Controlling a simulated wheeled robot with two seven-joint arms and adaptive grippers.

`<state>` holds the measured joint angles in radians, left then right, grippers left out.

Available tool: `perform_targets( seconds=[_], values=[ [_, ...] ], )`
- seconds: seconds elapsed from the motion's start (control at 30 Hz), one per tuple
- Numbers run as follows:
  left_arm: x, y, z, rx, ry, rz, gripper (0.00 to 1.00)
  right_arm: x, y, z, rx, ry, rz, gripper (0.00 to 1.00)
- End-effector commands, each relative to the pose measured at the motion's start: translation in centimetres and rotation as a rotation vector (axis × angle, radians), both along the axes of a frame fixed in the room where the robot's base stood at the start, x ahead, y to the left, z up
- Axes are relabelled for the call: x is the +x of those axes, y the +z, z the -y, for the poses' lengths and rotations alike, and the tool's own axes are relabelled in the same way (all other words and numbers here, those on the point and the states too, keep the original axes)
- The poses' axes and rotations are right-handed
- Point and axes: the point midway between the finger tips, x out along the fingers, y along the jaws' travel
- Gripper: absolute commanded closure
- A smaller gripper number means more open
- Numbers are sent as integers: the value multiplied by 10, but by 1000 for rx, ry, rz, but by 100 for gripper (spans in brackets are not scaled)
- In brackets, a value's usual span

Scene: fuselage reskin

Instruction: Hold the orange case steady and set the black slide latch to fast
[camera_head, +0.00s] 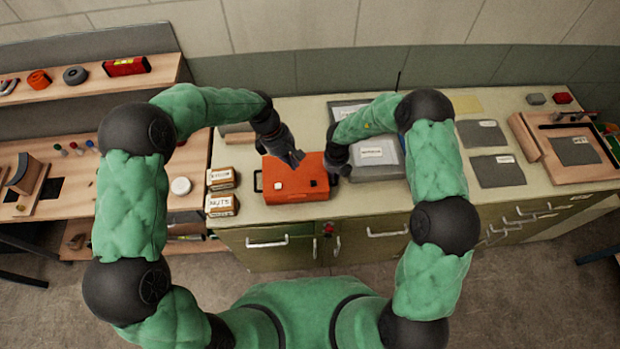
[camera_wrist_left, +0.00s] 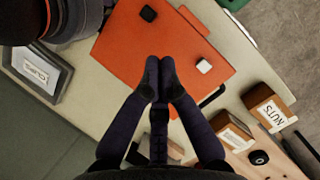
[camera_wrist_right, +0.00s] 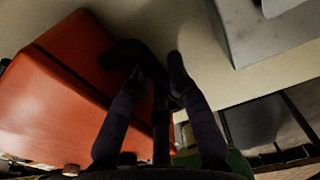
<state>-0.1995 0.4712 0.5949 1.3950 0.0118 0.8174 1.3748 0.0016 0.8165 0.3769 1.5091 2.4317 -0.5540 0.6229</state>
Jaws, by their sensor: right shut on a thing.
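The orange case (camera_head: 293,196) lies on the green-topped workbench, with a small black latch knob (camera_head: 313,183) and a white knob (camera_head: 278,186) on its top. The left wrist view shows the orange top (camera_wrist_left: 150,45), black knob (camera_wrist_left: 148,13) and white knob (camera_wrist_left: 204,66). My left gripper (camera_head: 297,158) is over the case's back part, its fingertips together (camera_wrist_left: 160,70) with nothing between them, apart from both knobs. My right gripper (camera_head: 331,172) is at the case's right side, shut on a black side handle (camera_wrist_right: 122,52). The case edge hides part of that grip.
Boxes labelled NUTS (camera_head: 222,205) and another carton (camera_head: 221,178) stand left of the case. A grey labelled bin (camera_head: 378,165) stands close to its right. Dark mats (camera_head: 482,134) lie farther right. A narrow bare strip of bench runs in front of the case.

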Motion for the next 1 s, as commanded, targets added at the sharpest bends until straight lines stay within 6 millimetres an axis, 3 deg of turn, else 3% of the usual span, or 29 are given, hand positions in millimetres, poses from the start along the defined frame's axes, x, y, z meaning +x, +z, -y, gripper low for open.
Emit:
perform_targets(
  seconds=[0.2, 0.37, 0.8, 1.0],
  values=[
    [-14, 3, -37, -13, 277, -4, 100, 0, 0, 0, 0, 0, 0, 100],
    [-20, 4, -51, -21, 392, -9, 100, 0, 0, 0, 0, 0, 1, 100],
    [-22, 2, -53, -22, 418, -10, 100, 1, 0, 0, 0, 0, 1, 100],
    [-22, -15, -46, -22, 416, -12, 100, 1, 1, 0, 0, 0, 1, 100]
  ],
)
